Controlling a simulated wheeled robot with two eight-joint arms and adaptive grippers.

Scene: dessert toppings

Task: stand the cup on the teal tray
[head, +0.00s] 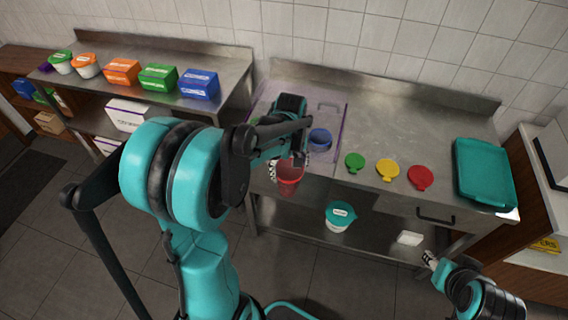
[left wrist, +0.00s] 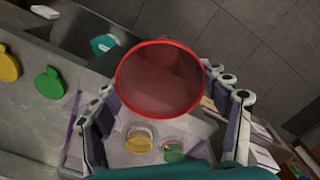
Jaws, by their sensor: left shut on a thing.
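The red cup (head: 289,178) is held in my left gripper (head: 290,155), in front of the steel table's front edge. In the left wrist view the cup's round red mouth (left wrist: 160,80) faces the camera, with the gripper's fingers on either side. The cup looks empty. The teal tray (head: 483,172) lies on the right end of the table, well to the right of the cup, and looks bare. My right gripper (head: 431,259) is low at the bottom right, away from the cup; its fingers are too small to read.
Green (head: 355,161), yellow (head: 387,168) and red (head: 420,177) flat pieces lie between cup and tray. A blue container (head: 320,138) stands by my left gripper on a purple-edged mat (head: 342,125). A teal-lidded tub (head: 340,215) sits on the lower shelf.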

